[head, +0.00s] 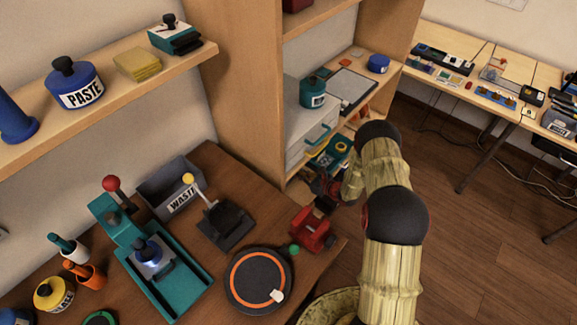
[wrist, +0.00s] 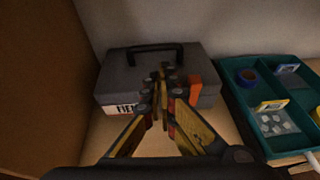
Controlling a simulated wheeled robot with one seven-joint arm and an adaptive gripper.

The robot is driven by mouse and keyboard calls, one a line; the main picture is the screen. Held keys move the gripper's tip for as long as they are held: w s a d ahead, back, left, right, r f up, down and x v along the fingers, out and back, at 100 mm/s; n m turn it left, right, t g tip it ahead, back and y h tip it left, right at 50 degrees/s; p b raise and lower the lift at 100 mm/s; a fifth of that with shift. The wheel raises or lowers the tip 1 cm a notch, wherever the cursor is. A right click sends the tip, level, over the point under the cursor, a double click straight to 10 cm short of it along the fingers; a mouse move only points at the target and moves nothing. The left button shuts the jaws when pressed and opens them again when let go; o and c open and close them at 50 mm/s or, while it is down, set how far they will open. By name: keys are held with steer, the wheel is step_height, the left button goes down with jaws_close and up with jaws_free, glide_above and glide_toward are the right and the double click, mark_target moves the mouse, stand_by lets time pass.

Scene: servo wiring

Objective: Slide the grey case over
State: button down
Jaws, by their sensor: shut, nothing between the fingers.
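The grey case (wrist: 125,78) sits on a wooden shelf in the wrist view, lying flat near the back wall. It has a dark carry handle (wrist: 152,48) on top, a white label starting "FIE" on its front and an orange latch (wrist: 195,90) at its front right. My gripper (wrist: 165,82) is shut and empty, its fingertips in front of the case's middle and hiding part of its front and label. I cannot tell whether the tips touch the case. In the head view my gripper (head: 327,190) is low at the shelf unit; I cannot make out the case there.
A teal tray (wrist: 243,125) with a blue tape roll (wrist: 247,77) and small parts stands close right of the case. A brown shelf side wall (wrist: 45,70) is at the left, with a small gap. Bare shelf lies in front. A red clamp-like device (head: 313,230) sits on the bench edge.

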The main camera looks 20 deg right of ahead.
steer(key=shift+s+d, duration=0.25)
steer(key=shift+s, duration=0.25)
steer(key=shift+s+d, duration=0.25)
steer(key=shift+s, duration=0.25)
steer(key=c, duration=2.5)
jaws_free()
steer(key=shift+c, duration=0.2)
